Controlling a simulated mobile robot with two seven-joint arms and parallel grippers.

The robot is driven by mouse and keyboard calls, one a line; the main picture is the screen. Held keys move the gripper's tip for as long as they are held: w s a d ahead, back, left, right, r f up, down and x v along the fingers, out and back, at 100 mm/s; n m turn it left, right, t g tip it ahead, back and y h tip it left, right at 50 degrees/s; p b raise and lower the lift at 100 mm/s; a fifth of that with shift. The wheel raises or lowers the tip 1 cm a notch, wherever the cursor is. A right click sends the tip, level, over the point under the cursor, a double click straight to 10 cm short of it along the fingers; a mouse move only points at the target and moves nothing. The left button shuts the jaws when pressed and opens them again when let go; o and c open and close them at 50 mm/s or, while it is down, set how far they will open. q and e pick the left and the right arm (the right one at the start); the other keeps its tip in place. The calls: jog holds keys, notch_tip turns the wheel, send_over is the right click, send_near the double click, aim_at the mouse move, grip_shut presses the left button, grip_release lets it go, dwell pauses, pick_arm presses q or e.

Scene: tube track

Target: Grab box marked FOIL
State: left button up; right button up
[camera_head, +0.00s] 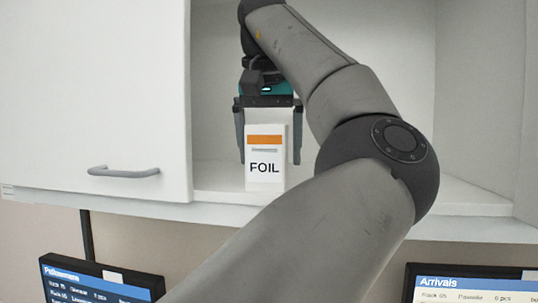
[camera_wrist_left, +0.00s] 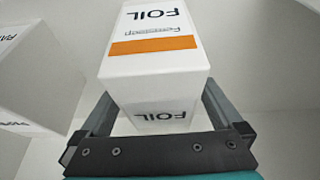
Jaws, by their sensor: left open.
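The box marked FOIL (camera_head: 265,175) is white with an orange band and stands upright on the cabinet shelf. In the left wrist view the FOIL box (camera_wrist_left: 160,75) shows its lettering upside down on two faces. My left gripper (camera_head: 269,160) comes down over it from above, pointing downward. Its fingers are open, one on each side of the box, with a visible gap at the right finger in the head view. In the left wrist view the gripper (camera_wrist_left: 158,92) also has its fingers spread around the box. My right gripper is not in view.
A white cabinet door (camera_head: 90,100) with a grey handle is left of the opening. Another white box (camera_wrist_left: 45,80), its lettering cut off, is at the left of the wrist view. Two screens (camera_head: 95,283) (camera_head: 470,285) are below. The shelf (camera_head: 465,195) is bare at right.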

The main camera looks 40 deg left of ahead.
pick_arm(q)
jog(key=shift+f, duration=0.15)
jog(key=shift+c, duration=0.2)
jog(key=c, duration=1.3)
